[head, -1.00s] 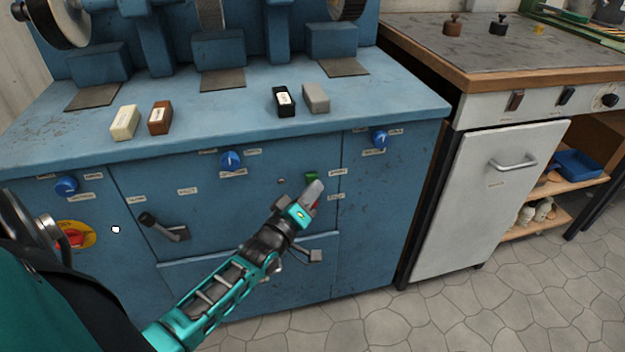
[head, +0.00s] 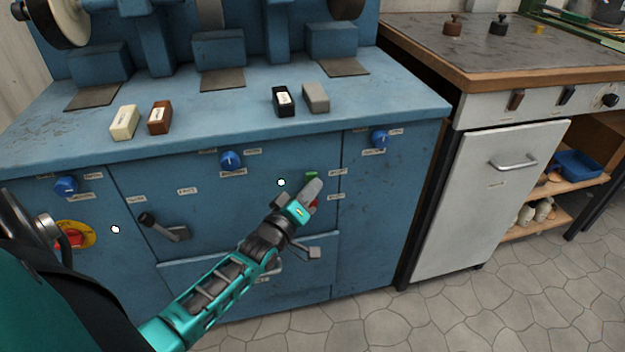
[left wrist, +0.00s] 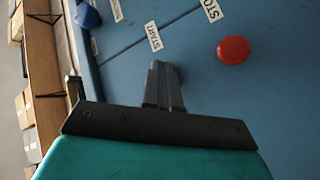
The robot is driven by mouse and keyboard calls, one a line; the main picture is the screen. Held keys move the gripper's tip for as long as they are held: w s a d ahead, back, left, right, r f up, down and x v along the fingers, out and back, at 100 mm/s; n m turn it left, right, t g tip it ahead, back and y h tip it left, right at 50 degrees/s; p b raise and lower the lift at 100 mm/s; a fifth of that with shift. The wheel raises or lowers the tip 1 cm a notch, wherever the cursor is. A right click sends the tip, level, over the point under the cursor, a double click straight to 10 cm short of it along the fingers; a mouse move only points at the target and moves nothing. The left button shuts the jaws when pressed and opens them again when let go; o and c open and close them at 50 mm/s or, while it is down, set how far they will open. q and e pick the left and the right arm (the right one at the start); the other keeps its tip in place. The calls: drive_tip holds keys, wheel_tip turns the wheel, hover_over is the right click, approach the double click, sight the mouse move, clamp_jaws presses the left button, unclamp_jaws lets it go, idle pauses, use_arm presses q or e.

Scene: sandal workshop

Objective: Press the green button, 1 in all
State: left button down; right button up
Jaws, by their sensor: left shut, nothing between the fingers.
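The green button (head: 311,175) is on the blue machine's front panel, partly covered by my left gripper's fingertips in the head view. My left gripper (head: 315,184) is shut and empty, its tips at the button; whether they touch it cannot be seen for certain. In the left wrist view the shut fingers (left wrist: 163,66) point at the panel beside the START label (left wrist: 153,36) and hide the green button. The red button (left wrist: 233,50) shows right of the fingers there, by the STOP label. A small round lamp (head: 281,182) left of the green button is lit. My right gripper is not in view.
The blue machine (head: 60,135) carries several small blocks on its top. Blue knobs (head: 231,160), a black lever handle (head: 165,228) and a red-and-yellow switch (head: 75,236) sit on its front. A white cabinet (head: 490,200) stands to the right, with clear floor before it.

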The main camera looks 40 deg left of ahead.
use_arm(q)
drive_tip(key=shift+s, duration=0.1)
drive_tip(key=shift+s+d+p, duration=0.5)
drive_tip(key=shift+d+p, duration=0.1)
drive_tip(key=shift+d, duration=0.05)
drive_tip(key=s+d+p, duration=0.2)
drive_tip(key=s+d, duration=0.1)
drive_tip(key=shift+s+d, duration=0.1)
drive_tip(key=shift+d, duration=0.3)
idle(0.8)
